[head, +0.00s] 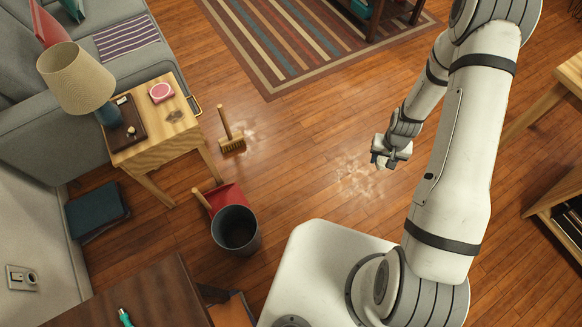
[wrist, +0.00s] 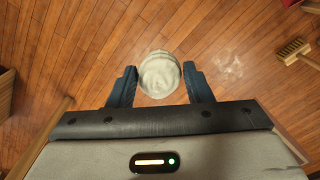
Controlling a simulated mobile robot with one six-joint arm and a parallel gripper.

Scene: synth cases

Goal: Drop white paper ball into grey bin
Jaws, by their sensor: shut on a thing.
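The white paper ball (wrist: 160,76) is between the two blue fingers of my gripper (wrist: 160,84) in the wrist view. The gripper is shut on it, well above the wooden floor. The grey bin (head: 239,249) stands upright on the floor, left of my gripper and nearer my base. Its opening faces up and its inside is dark. The bin does not show in the wrist view.
A red dustpan (head: 227,196) touches or nearly touches the bin. A brush (head: 232,144) lies behind it. A wooden side table (head: 155,148) with a lamp (head: 80,80) stands left. A dark table (head: 135,295) is at front left. Floor between gripper and bin is clear.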

